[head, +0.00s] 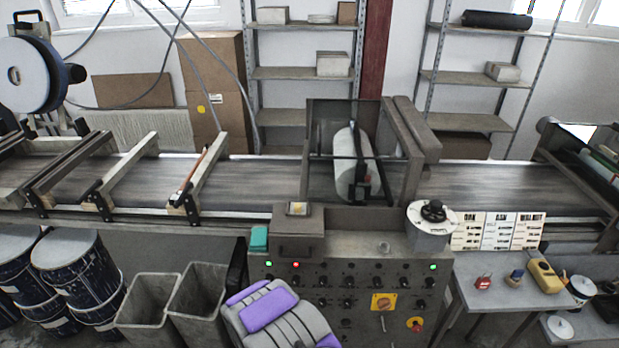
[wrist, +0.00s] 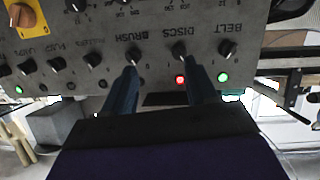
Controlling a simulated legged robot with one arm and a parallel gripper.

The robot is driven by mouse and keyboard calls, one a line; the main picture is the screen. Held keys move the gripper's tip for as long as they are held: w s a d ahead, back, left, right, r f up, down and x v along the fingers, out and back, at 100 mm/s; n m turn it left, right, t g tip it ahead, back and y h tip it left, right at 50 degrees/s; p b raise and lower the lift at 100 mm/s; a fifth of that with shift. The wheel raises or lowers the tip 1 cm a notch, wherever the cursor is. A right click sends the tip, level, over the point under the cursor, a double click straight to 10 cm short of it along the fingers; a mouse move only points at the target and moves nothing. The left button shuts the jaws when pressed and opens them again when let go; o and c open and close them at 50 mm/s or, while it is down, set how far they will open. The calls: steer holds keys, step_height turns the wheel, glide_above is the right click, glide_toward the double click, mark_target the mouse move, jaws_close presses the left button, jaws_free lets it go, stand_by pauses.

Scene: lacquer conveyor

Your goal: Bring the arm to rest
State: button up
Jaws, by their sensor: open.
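My arm (head: 278,312), grey with purple covers, shows at the bottom of the head view in front of the control panel (head: 345,275). In the wrist view my gripper (wrist: 160,75) is open, its two dark fingers spread apart with nothing between them. The fingers point at the panel (wrist: 155,30), near the knobs labelled BRUSH (wrist: 133,56) and DISCS (wrist: 179,50). I cannot tell if the fingertips touch the panel. In the head view I cannot make out the fingers.
Behind the panel runs a conveyor (head: 265,180) with a hooded roller machine (head: 350,160). Grey bins (head: 150,310) and dark drums (head: 70,265) stand at left. A side table (head: 510,297) with small tools is at right. A handwheel (head: 433,212) tops the panel.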

steer(key=s+d+r+g+y, duration=0.1)
steer(key=s+r+g, duration=0.2)
steer(key=r, duration=0.4)
steer(key=s+d+r+m+g+y, duration=0.1)
steer(key=s+r+g, duration=0.15)
steer(key=r, duration=0.45)
steer(key=s+d+r+g+y, duration=0.1)
steer(key=s+d+r+g, duration=0.1)
steer(key=r+g, duration=0.35)
steer(key=s+d+r+g, duration=0.1)
steer(key=s+d+r, duration=0.3)
steer(key=s, duration=0.6)
steer(key=s+d+r+g+h, duration=0.1)
steer(key=s+d+r, duration=0.3)
steer(key=s, duration=0.6)
steer(key=s+d+r+n+g, duration=0.1)
steer(key=s+d+r+g, duration=0.1)
steer(key=s+d+r, duration=0.3)
steer(key=s+r, duration=0.3)
steer(key=s, duration=0.2)
steer(key=shift+s+h, duration=0.3)
